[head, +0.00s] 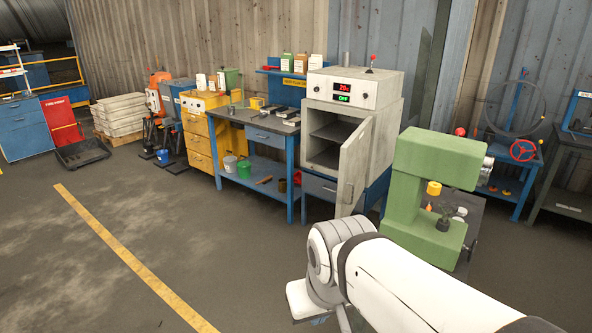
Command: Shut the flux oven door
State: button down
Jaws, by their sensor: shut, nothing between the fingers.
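The flux oven (378,92) is a pale grey box on a blue stand, right of the blue workbench. Its door (354,168) stands wide open, hinged at the right side and swung out toward me. A latch or handle shows low on the door near its outer edge. The dark chamber (322,150) with a shelf is exposed. My white arm reaches in from the lower right, with its joint in front of and below the door. My gripper is not visible; it is out of frame or hidden by the arm.
A green press-like machine (436,165) stands close to the right of the oven door. The blue workbench (262,127) with tools and buckets is to the left. A red handwheel (523,150) is on a blue stand at the right. The floor at the front left is clear.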

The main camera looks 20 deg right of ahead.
aim_at(354, 153)
jog(key=u, duration=0.05)
jog(key=i, duration=1.4)
jog(key=z, duration=0.65)
jog(key=k, duration=0.75)
jog(key=z, duration=0.15)
jog(key=i, duration=0.85)
jog(key=u, duration=0.1)
